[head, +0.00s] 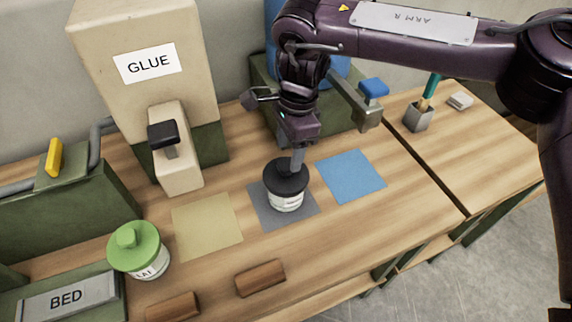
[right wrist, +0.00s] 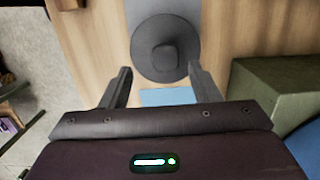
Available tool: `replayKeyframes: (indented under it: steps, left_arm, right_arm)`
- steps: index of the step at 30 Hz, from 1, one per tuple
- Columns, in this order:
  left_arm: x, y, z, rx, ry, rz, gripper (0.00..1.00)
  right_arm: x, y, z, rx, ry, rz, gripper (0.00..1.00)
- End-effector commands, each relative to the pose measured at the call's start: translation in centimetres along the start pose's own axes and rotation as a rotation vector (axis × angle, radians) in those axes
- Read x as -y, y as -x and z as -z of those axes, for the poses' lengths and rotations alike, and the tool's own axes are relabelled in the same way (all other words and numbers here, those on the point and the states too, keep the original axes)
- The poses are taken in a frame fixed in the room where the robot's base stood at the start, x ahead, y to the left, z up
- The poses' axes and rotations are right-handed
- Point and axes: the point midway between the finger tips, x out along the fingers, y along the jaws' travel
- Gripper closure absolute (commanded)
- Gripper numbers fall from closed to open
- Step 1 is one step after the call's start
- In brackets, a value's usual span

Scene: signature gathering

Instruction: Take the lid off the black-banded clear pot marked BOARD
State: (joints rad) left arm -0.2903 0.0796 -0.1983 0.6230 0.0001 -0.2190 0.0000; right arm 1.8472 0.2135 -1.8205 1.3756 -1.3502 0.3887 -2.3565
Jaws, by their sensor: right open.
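The pot with a black lid (head: 287,178) and knob stands upright on a grey mat (head: 268,217). Its clear body with a white label (head: 286,203) shows below the lid; the label's text is too small to read. The lid is on the pot. In the right wrist view the round dark lid (right wrist: 165,48) lies just beyond the fingertips, roughly centred between them. My right gripper (head: 297,160) is above the pot, pointing down, close to the lid's knob; it (right wrist: 162,78) is open and empty. My left gripper is out of view.
A green-lidded pot (head: 134,247) stands at the left by the BED fixture (head: 68,296). The GLUE machine (head: 150,68) stands behind. A yellow mat (head: 207,224) and a blue mat (head: 350,176) are bare. Two brown blocks (head: 260,278) (head: 173,307) lie in front.

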Motion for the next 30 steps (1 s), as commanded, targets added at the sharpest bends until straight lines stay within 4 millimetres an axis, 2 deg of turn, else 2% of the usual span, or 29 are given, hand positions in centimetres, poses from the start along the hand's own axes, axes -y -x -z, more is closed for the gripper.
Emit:
replayKeyframes:
  steps: [1,3,7,12,16,20,30]
  left_arm:
    - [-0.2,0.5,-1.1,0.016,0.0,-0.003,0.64]
    - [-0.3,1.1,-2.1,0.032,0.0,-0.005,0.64]
    - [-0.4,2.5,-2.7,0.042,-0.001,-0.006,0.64]
    - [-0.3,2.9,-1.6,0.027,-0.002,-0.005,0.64]
    - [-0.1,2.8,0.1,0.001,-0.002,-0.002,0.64]
    - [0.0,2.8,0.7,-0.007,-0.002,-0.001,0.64]
    - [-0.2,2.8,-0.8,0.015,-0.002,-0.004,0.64]
  right_arm:
    - [0.0,-0.4,0.0,0.001,0.0,-0.002,0.44]
    - [0.2,-1.1,0.1,0.0,-0.001,-0.002,0.44]
    - [0.7,-3.0,0.4,0.0,-0.001,-0.003,0.44]
    - [0.7,-5.2,0.4,0.0,0.0,-0.002,0.44]
    - [0.8,-5.5,0.5,0.0,0.0,0.001,0.44]
    - [0.8,-5.5,0.5,0.0,0.0,0.001,0.44]
    - [0.8,-5.5,0.5,0.0,0.0,0.001,0.88]
